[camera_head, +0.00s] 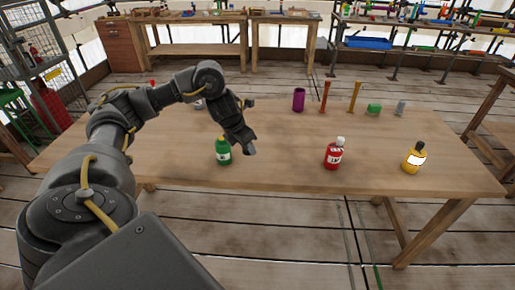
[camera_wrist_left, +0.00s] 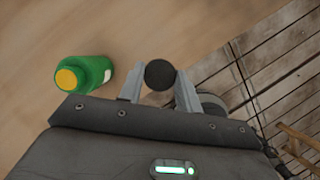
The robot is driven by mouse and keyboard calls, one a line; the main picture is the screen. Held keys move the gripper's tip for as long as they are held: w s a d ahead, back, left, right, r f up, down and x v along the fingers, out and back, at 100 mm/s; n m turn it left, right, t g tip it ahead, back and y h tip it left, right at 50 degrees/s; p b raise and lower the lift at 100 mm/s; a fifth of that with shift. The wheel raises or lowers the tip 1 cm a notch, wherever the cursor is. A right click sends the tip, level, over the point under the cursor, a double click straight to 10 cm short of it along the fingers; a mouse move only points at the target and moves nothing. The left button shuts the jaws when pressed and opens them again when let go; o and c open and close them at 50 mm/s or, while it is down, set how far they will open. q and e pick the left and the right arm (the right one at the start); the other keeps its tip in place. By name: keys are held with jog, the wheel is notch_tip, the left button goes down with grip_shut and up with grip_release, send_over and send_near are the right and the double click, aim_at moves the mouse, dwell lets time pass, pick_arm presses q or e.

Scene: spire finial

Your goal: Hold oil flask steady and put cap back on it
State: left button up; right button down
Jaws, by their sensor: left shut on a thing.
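A green flask (camera_head: 223,155) with a yellow top stands upright near the front edge of the table. It also shows at the left of the left wrist view (camera_wrist_left: 85,74). My left gripper (camera_head: 248,148) is just right of the green flask, apart from it and pointing down. In the left wrist view its fingers (camera_wrist_left: 160,80) are shut on a dark round cap (camera_wrist_left: 160,73). A red flask (camera_head: 333,157) with a white cap and a yellow flask (camera_head: 412,160) with a dark top stand further right. My right gripper is not in view.
Along the back of the wooden table (camera_head: 285,175) stand a purple cup (camera_head: 298,99), an orange post (camera_head: 324,97), a yellow post (camera_head: 354,97), a green item (camera_head: 374,109) and a grey item (camera_head: 400,108). The tabletop between the green and red flasks is clear.

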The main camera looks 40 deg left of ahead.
pick_arm(q)
jog(key=s+r, duration=0.2)
jog(key=s, duration=0.4)
jog(key=shift+r, duration=0.3)
jog(key=shift+w, duration=0.1)
jog(key=d+n+g+y, duration=0.2)
jog(key=d+n+y, duration=0.3)
jog(key=d+n, duration=0.95)
jog(key=s+d+r+n+g+h, duration=0.1)
jog(key=d+r+n+g+h, duration=0.1)
jog(key=n, duration=0.9)
jog(key=s+d+r+n+g+h, duration=0.1)
jog(key=d+n+g, duration=0.4)
jog(key=n, duration=0.7)
jog(key=shift+d+r+h, duration=0.7)
jog(key=shift+d+r, duration=0.3)
jog(key=shift+d, duration=0.1)
